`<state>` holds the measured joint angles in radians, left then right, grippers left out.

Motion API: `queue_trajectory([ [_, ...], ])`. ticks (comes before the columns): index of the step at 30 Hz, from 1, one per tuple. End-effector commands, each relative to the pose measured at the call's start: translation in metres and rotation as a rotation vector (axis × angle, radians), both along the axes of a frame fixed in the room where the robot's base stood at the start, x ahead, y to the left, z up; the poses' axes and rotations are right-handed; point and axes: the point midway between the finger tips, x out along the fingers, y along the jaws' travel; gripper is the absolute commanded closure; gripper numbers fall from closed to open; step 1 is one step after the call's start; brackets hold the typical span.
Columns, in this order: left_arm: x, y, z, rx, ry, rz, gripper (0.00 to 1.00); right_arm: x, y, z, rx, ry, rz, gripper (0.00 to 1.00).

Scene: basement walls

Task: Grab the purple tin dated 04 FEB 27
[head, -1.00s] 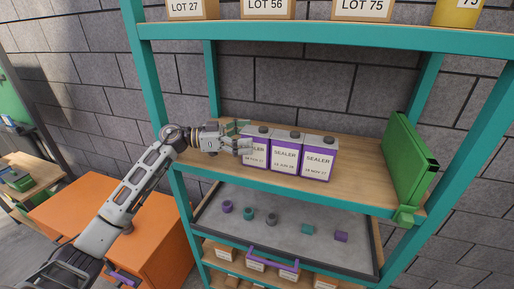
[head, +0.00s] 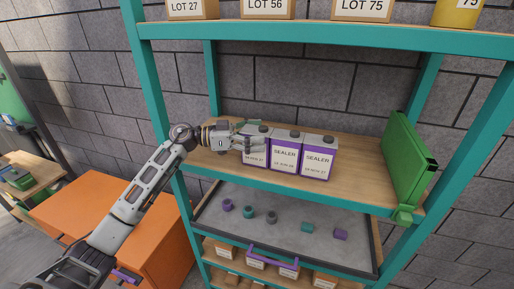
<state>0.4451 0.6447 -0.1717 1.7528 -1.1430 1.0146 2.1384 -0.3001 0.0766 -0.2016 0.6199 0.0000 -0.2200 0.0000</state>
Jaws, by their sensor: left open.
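Three purple-and-white sealer tins with dark caps stand side by side on the middle wooden shelf in the head view. The left tin (head: 255,158) has a small date that seems to end in 27; I cannot read it surely. The middle tin (head: 284,155) and the right tin (head: 317,160) carry other small dates, too blurred to be sure of. My left gripper (head: 246,142) is open at the left tin, its fingers over the tin's upper left part and hiding some of its label. I cannot tell whether they touch it. My right gripper is not in view.
A green case (head: 405,160) stands at the shelf's right end. The upper shelf (head: 320,35) with boxes is above. Below is a grey tray (head: 290,245) with several small purple, teal and grey parts. Teal posts (head: 150,85) frame the rack. An orange cabinet (head: 150,225) stands left.

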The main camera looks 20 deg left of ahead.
Motion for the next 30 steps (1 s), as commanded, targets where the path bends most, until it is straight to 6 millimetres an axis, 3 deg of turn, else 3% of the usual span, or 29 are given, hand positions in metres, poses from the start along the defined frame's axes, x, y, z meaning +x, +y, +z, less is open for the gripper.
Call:
queue_trajectory([
  [2, 0.0000, 0.0001, -0.0001, 0.000, 0.000, 0.000, 0.35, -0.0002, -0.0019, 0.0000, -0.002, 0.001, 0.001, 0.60],
  [16, -0.0002, -0.0006, -0.0007, 0.001, 0.001, -0.001, 0.95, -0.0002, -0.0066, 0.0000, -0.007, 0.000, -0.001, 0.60],
  [30, -0.0002, -0.0004, 0.0004, -0.001, 0.000, -0.001, 0.98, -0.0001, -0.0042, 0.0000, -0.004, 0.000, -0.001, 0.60],
])
